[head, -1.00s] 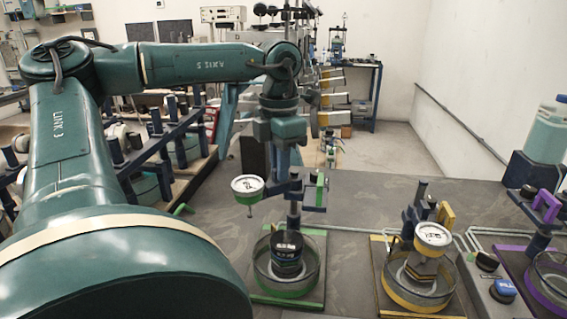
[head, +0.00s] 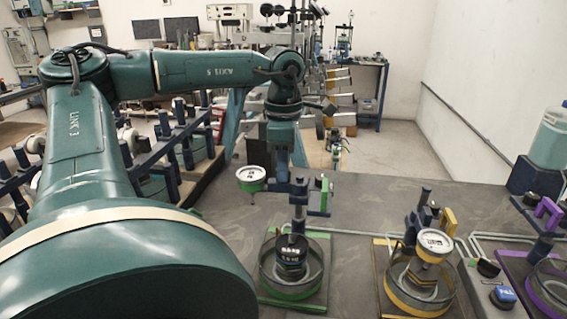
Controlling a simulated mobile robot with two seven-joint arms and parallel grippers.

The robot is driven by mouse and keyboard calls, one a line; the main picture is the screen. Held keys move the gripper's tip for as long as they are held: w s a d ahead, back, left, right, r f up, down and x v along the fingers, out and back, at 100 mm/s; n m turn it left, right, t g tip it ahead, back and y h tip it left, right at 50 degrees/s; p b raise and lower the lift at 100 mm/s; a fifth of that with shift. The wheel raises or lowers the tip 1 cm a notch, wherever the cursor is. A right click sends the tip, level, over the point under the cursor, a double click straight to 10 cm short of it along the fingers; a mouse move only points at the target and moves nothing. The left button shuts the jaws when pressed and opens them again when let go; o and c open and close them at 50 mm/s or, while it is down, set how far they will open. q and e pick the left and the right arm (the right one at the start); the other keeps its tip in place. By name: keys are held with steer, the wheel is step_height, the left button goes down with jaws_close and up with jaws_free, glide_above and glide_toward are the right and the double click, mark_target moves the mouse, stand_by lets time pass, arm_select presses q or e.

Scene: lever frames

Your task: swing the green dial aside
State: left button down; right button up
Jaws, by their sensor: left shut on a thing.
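The green dial (head: 251,178), a white-faced gauge with a green rim, stands out to the left on a blue arm from the post (head: 298,212) of the green stand. It is clear of the glass ring (head: 263,272) on the green base plate (head: 291,304). A dark weight (head: 291,252) sits inside that ring. My left gripper (head: 282,174) comes down from above, just right of the dial, and is shut on the dial's arm. Its fingertips are small and partly hidden against the blue parts. My right gripper is out of view.
A yellow stand with its dial (head: 435,244) over its ring stands to the right, and a purple stand (head: 546,206) is farther right. Racks of posts (head: 180,135) stand left behind my arm. The tabletop behind the yellow stand is clear.

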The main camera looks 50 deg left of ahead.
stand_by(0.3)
arm_select(q)
steer(key=c, duration=1.4)
jaws_free()
steer(key=shift+c, duration=0.2)
step_height(320, 180, up, 13)
steer(key=shift+r, duration=0.1)
